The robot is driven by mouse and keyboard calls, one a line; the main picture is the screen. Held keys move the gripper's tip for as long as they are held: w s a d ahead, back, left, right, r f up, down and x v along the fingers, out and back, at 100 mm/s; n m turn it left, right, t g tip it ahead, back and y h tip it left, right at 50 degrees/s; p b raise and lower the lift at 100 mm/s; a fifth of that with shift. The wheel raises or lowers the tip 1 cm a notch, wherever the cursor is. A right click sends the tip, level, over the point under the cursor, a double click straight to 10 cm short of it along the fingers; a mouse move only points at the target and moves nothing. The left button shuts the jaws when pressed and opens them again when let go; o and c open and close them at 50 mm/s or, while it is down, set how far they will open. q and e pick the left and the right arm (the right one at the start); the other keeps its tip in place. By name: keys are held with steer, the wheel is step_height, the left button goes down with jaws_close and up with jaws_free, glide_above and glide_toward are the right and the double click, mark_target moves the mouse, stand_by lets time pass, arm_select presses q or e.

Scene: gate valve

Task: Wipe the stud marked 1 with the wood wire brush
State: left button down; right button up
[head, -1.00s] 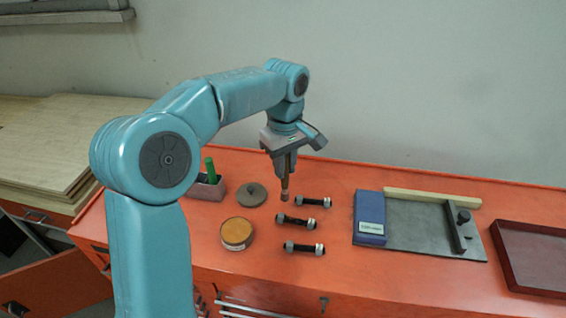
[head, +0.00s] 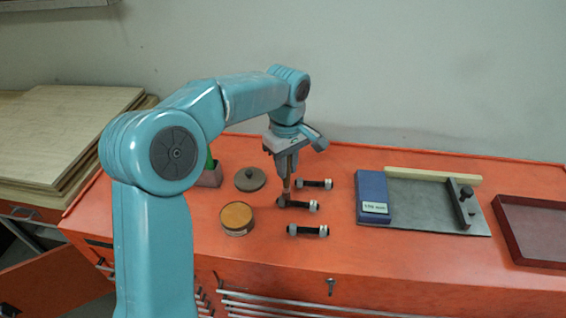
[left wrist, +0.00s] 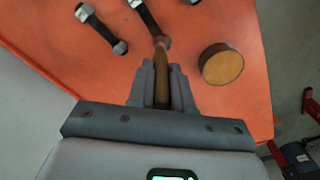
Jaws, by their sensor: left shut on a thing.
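My left gripper (head: 287,148) is shut on the wood wire brush (head: 287,186), which hangs downward. In the left wrist view, the brush (left wrist: 162,76) stands between the fingers, its reddish tip at one end of a stud. Three dark studs with grey nuts lie on the orange bench top: a back stud (head: 314,184), a middle stud (head: 298,204) and a front stud (head: 308,230). The brush tip overlaps the left end of the middle stud; I cannot tell whether it touches. I cannot read any number on the studs. My right gripper is out of view.
A round tin with a yellow-brown top (head: 237,218) and a grey lid (head: 250,179) lie left of the studs. A blue box (head: 372,192) rests on a grey plate (head: 425,205) to the right, beside a dark red tray (head: 535,240). A holder (head: 211,177) is partly behind my arm.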

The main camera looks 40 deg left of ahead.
arm_select(q)
steer(key=shift+s+a+f, duration=0.1)
steer(key=shift+a+f, duration=0.2)
steer(key=shift+f, duration=0.3)
steer(key=shift+r, duration=0.15)
steer(key=shift+w+d+f, duration=0.15)
steer(key=shift+w+d, duration=0.25)
steer(key=shift+d, duration=0.25)
steer(key=shift+w+d+f, duration=0.15)
steer(key=shift+w+d, duration=0.2)
steer(key=shift+d, duration=0.25)
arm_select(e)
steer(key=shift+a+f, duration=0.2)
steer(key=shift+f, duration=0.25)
